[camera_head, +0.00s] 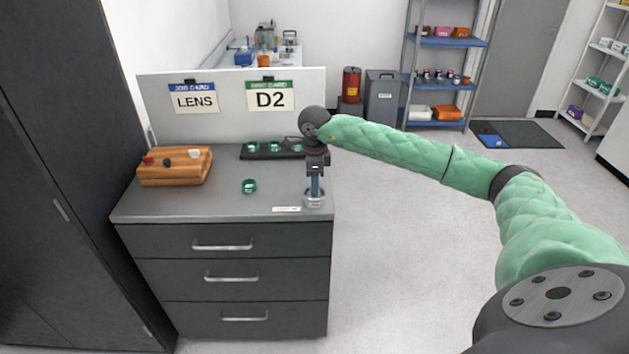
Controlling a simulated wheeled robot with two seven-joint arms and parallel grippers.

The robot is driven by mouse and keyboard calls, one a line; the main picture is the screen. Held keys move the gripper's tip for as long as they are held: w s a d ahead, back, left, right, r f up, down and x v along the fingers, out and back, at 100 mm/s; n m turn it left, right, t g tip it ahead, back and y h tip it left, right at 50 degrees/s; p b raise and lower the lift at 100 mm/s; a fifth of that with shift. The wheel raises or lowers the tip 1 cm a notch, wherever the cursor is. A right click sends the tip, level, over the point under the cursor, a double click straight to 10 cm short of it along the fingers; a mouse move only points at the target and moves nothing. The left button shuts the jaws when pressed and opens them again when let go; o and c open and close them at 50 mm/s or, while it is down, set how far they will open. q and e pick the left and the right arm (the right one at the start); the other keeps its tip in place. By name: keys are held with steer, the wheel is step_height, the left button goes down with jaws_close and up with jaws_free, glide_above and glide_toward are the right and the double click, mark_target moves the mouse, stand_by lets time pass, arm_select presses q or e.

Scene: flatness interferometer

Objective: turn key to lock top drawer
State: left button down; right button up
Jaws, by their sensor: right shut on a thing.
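My right gripper (315,190) points straight down at the front right corner of the grey cabinet top (220,207). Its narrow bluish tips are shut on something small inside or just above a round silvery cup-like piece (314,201). I cannot make out a key; the gripped thing is too small and partly hidden to name. The top drawer (180,241), with a metal bar handle (222,246), is closed in the dark cabinet front. A small white label (286,209) lies left of the cup-like piece. My left gripper is not in view.
A green round piece (249,186) sits mid-top. A wooden block (175,170) with small knobs stands left, and a black tray (262,152) with green pieces lies behind. A panel with LENS and D2 cards (270,96) closes the back.

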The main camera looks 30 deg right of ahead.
steer(key=shift+f+b, duration=0.55)
steer(key=shift+f, duration=0.2)
stand_by(0.4)
steer(key=shift+f+n+b, duration=0.1)
steer(key=shift+n+b, duration=0.2)
steer(key=shift+b, duration=0.05)
steer(key=shift+n+b, duration=1)
steer(key=shift+n, duration=0.5)
